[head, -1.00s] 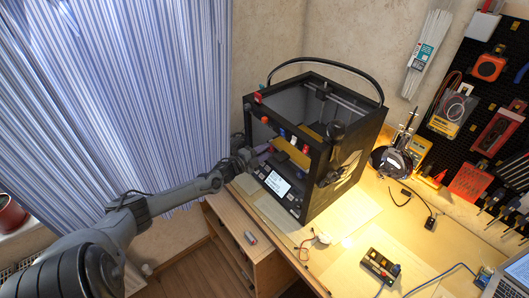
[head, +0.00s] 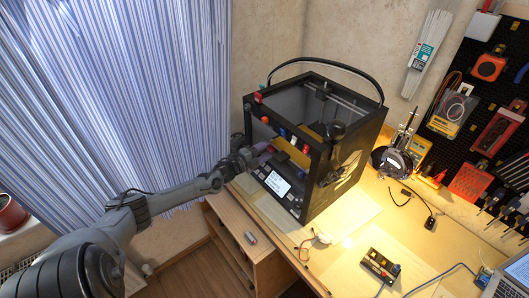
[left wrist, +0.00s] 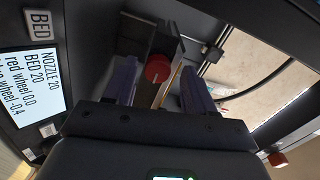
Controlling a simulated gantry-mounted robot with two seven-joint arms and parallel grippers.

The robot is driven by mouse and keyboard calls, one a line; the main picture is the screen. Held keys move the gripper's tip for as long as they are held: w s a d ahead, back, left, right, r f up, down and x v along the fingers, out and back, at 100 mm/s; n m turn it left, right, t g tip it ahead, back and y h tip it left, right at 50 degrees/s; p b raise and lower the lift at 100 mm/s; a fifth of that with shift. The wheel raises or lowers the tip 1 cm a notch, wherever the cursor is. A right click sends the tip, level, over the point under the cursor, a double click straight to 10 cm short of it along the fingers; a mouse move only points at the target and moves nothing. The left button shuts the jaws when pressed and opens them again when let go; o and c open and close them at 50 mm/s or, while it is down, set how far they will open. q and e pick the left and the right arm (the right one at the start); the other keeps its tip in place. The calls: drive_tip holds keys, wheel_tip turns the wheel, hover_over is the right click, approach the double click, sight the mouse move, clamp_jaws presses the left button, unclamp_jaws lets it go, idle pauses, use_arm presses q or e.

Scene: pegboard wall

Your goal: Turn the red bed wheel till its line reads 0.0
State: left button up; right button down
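The red wheel (left wrist: 157,68) shows in the left wrist view, inside the black printer (head: 345,160). My left gripper (left wrist: 157,92) is open. Its two purple fingers stand apart on either side of the wheel, with a visible gap to each. I cannot make out the line on the wheel. The white screen (left wrist: 30,88) reads "red wheel 0.0", with another wheel at -0.4, its name partly cut off. In the head view my left gripper (head: 264,148) reaches into the printer's front, and I cannot pick out the bed wheel there. My right gripper is not in view.
The printer's dark front frame surrounds my left gripper closely. The screen (head: 277,184) sits just below it in the head view. The wooden bench (head: 350,235) has cables, a small black box (head: 380,266) and a spool (head: 392,162) to the right.

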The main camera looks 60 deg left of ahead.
use_arm(q)
drive_tip(key=shift+s+f, duration=0.1)
drive_tip(key=s+d+p, duration=0.1)
drive_tip(key=s+p, duration=0.1)
drive_tip(key=s, duration=0.8)
drive_tip(key=shift+s+p, duration=0.3)
drive_tip(key=shift+d, duration=0.1)
idle(0.4)
